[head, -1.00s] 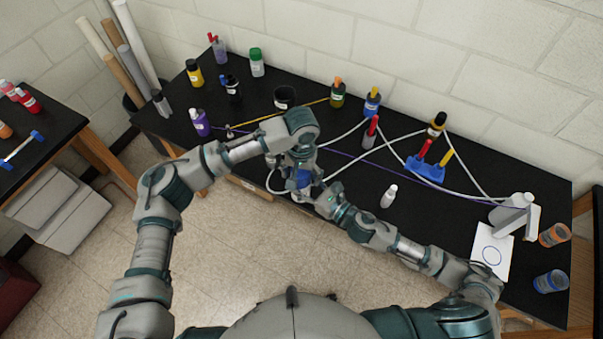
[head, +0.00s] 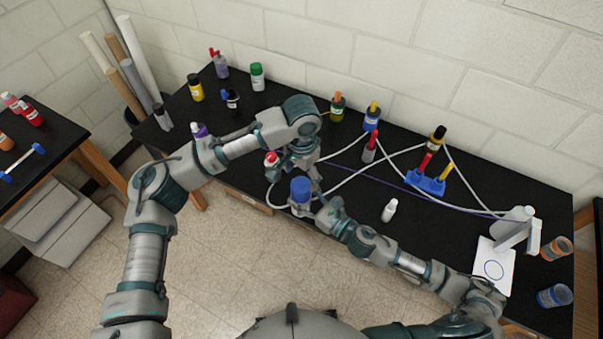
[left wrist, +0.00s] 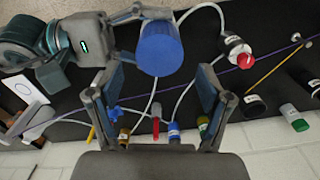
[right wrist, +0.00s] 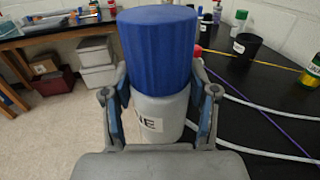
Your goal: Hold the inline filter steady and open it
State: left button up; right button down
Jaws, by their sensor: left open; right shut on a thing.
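The inline filter has a ribbed blue cap (head: 301,189) on a white body (right wrist: 160,116) with a partly hidden label. My right gripper (head: 318,212) is shut on the white body and holds it upright, off the table's front edge. The cap sits on the body in the right wrist view (right wrist: 157,48); I cannot tell whether it is loose. My left gripper (left wrist: 160,82) is open and empty. Its fingers are apart from the blue cap, which shows just beyond the fingertips in the left wrist view (left wrist: 160,48). In the head view the left fingers are mostly hidden behind the forearm and cap.
A red-capped fitting (head: 271,158) with pale tubing lies close behind the filter. Bottles stand along the back of the black table (head: 460,225). A blue rack (head: 426,184) and a small white bottle (head: 390,210) are to the right. Floor is open in front.

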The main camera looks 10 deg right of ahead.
aim_at(301, 185)
pick_arm(q)
jog(key=shift+r+m, duration=0.2)
jog(key=shift+m, duration=0.3)
jog(key=shift+f, duration=0.1)
jog(key=shift+m, duration=0.3)
notch_tip(301, 185, down, 8)
jog(key=shift+r, duration=0.25)
jog(key=c, duration=1.2)
jog(key=n, duration=0.3)
pick_arm(e)
jog(key=shift+r, duration=0.1)
pick_arm(q)
jog(key=shift+s+r, duration=0.1)
jog(key=shift+s, duration=0.05)
jog(key=shift+r, duration=0.1)
